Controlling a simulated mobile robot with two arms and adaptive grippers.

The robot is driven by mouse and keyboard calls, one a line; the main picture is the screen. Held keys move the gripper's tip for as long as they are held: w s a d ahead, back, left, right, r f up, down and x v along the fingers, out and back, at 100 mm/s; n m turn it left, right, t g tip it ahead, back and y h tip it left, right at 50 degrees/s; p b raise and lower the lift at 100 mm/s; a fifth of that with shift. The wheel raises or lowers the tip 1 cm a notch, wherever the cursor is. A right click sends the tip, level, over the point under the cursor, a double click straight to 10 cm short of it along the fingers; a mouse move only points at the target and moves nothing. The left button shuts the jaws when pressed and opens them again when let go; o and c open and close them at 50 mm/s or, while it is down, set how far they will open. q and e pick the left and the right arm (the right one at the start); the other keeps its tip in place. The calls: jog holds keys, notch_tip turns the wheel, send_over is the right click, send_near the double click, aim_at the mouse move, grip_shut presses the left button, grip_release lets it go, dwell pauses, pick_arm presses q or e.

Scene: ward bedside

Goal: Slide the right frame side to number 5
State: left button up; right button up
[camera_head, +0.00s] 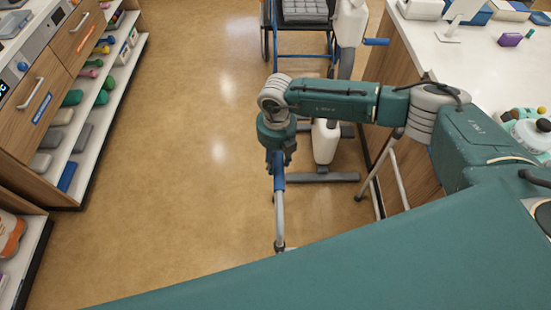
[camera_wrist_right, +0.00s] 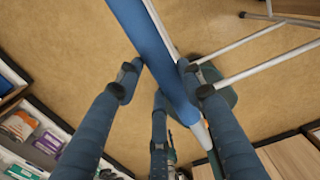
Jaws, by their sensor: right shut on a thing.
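My right gripper (camera_head: 278,158) is shut on the blue grip (camera_head: 279,183) of the walking frame. Below the grip, a grey tube (camera_head: 280,225) of the frame drops towards the floor. In the right wrist view the blue grip (camera_wrist_right: 158,50) lies between the fingers of my right gripper (camera_wrist_right: 160,78). A grey tube end (camera_wrist_right: 204,135) continues from it. More grey frame tubes (camera_head: 397,178) stand to the right beside the counter. No number 5 can be read in either view. My left gripper is not in view.
A wheelchair (camera_head: 300,30) stands at the back. A white counter (camera_head: 480,60) with small items runs along the right. Drawers and shelves (camera_head: 75,150) with weights line the left. My teal body covers the front.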

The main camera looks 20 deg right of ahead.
jog(key=shift+w+d, duration=0.1)
jog(key=shift+d, duration=0.45)
jog(key=shift+w+r+p, duration=0.2)
jog(key=shift+r+p, duration=0.7)
jog(key=shift+r, duration=0.2)
jog(key=shift+a+r+p, duration=0.25)
jog(key=shift+r+p, duration=0.35)
jog(key=shift+r, duration=0.3)
notch_tip(320, 180, up, 6)
jog(key=p, duration=0.3)
jog(key=shift+s+p, duration=0.1)
jog(key=shift+p, duration=0.3)
jog(key=shift+r, duration=0.3)
